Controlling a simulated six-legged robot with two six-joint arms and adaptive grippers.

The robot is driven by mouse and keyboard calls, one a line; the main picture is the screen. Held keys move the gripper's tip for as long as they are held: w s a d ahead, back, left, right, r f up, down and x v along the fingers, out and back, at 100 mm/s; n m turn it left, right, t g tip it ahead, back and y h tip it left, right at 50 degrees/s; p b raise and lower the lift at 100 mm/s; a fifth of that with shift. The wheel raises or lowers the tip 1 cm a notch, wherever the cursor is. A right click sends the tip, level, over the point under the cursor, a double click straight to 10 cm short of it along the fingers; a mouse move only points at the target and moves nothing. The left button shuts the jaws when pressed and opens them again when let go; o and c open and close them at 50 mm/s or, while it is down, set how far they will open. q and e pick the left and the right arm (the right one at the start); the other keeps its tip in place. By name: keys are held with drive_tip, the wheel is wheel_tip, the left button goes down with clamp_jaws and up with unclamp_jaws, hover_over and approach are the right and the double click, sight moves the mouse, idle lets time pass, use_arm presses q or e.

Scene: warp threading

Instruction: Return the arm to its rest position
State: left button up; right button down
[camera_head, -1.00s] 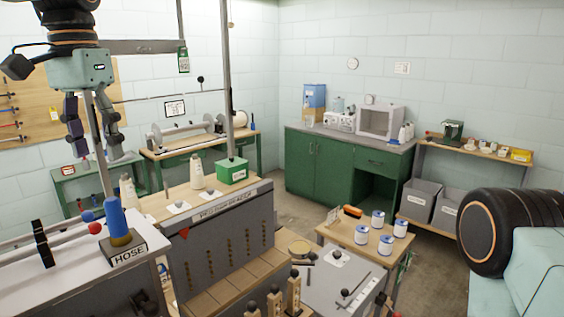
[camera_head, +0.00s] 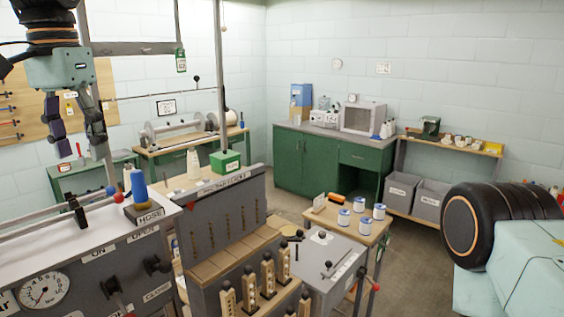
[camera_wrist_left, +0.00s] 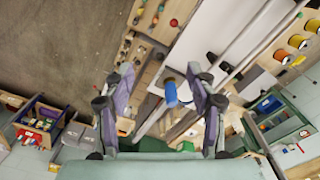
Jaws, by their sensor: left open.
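My left gripper (camera_head: 82,150) hangs from the upper left in the head view. Its two dark purple fingers point down and stand apart, with nothing between them. In the left wrist view the fingers (camera_wrist_left: 162,75) are spread wide. A blue cylinder (camera_wrist_left: 171,93) shows in the gap, apart from both fingers. My right gripper is out of view.
A grey machine (camera_head: 100,262) with a gauge stands at the lower left. A slotted panel (camera_head: 225,215) and wooden blocks are right of it. A small table (camera_head: 365,228) holds several white-and-blue spools. A green cabinet (camera_head: 308,165) stands behind. Floor shows at right.

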use_arm(q)
drive_tip(key=w+d+f, duration=0.2)
drive_tip(key=f, duration=0.7)
drive_tip(key=w+d+f, duration=0.1)
drive_tip(key=f, duration=0.9)
drive_tip(key=s+d+f, duration=0.2)
drive_tip(key=s+f, duration=0.2)
drive_tip(key=f, duration=0.6)
drive_tip(key=s+d+f, duration=0.1)
drive_tip(key=s+f, duration=0.3)
drive_tip(key=f, duration=0.5)
drive_tip(key=s+d+f+n, duration=0.2)
drive_tip(key=s+f, duration=1.3)
drive_tip(key=s, duration=1.4)
wheel_tip(320, 180, down, 24)
drive_tip(key=w+b, duration=0.1)
drive_tip(key=b, duration=2.3)
drive_tip(key=shift+w+d+f, duration=0.2)
drive_tip(key=shift+f, duration=0.05)
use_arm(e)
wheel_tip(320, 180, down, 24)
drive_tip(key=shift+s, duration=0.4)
